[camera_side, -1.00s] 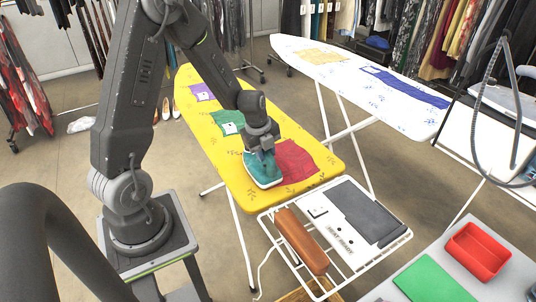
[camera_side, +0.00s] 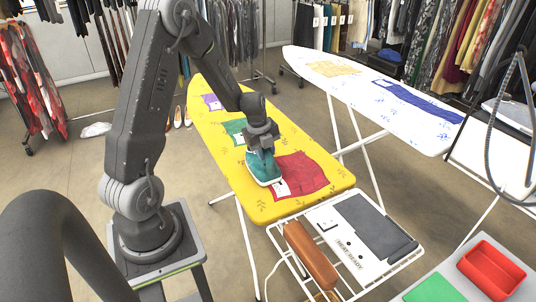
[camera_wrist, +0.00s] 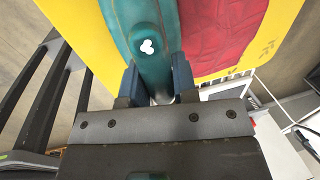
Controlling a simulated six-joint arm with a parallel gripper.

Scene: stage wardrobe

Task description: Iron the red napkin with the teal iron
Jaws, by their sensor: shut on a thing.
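My gripper (camera_side: 262,148) is shut on the handle of the teal iron (camera_side: 263,170). In the wrist view the teal handle (camera_wrist: 140,35) with a white emblem sits between the two fingers. The iron's pale sole is low over the yellow ironing board (camera_side: 237,177), beside the left edge of the red napkin (camera_side: 304,174). I cannot tell whether the sole touches the board or overlaps the napkin's edge. The napkin lies near the board's close end, with a white patch showing at its left corner. It also shows right of the iron in the wrist view (camera_wrist: 220,35).
A green cloth (camera_side: 234,128) and a purple cloth (camera_side: 212,101) lie farther up the board. A white rack (camera_side: 345,238) with a brown roll (camera_side: 311,254) stands at the board's close end. A second, white board (camera_side: 345,85) stands behind right. A red tray (camera_side: 490,268) is front right.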

